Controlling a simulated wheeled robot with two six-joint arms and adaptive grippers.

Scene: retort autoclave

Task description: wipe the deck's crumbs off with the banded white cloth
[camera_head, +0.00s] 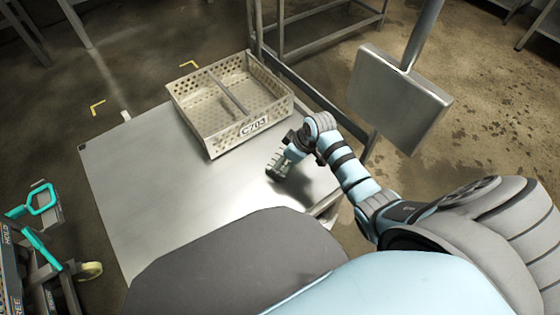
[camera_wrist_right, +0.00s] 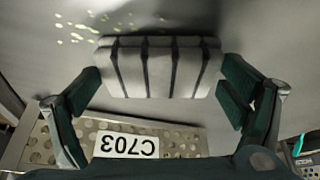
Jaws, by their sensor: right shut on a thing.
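The banded white cloth (camera_wrist_right: 160,68) is a pale folded pad with several dark bands. My right gripper (camera_head: 281,166) is shut on it, with a finger at each end in the wrist view. The cloth is low over the deck (camera_head: 170,190), a grey metal top; I cannot tell whether it touches. Yellow-green crumbs (camera_wrist_right: 100,25) lie scattered on the deck, past the cloth to the upper left in the wrist view. Some may be hidden under the cloth. In the head view I cannot make out the crumbs. My left gripper is out of view.
A perforated metal basket (camera_head: 202,125) with the label C703 (camera_head: 254,127) stands on the deck, close to my right gripper. A metal box on a post (camera_head: 398,98) stands at the right. A cart with teal handles (camera_head: 42,202) is at the left. The deck's left part is clear.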

